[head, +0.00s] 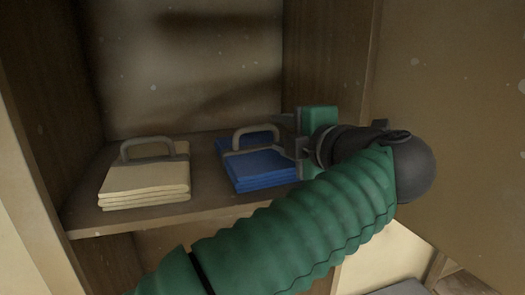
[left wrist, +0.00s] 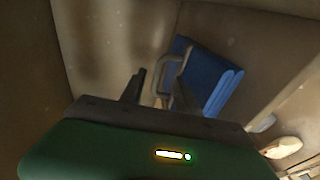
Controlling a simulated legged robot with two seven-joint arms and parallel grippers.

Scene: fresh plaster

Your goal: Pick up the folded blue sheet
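The folded blue sheet (head: 258,169) lies on a wooden shelf, with a grey band and an upright grey handle (head: 255,131) on top. My left gripper (head: 299,146) is at the right side of the blue sheet, close to the handle; its fingers partly overlap the sheet's right edge. Whether a finger touches the sheet is unclear. My right gripper is not in view.
A folded cream sheet (head: 146,183) with a similar grey handle lies to the left on the same shelf (head: 88,215). Cabinet walls stand at left and back, and a brown panel (head: 450,120) at right. My left arm crosses in front of the shelf.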

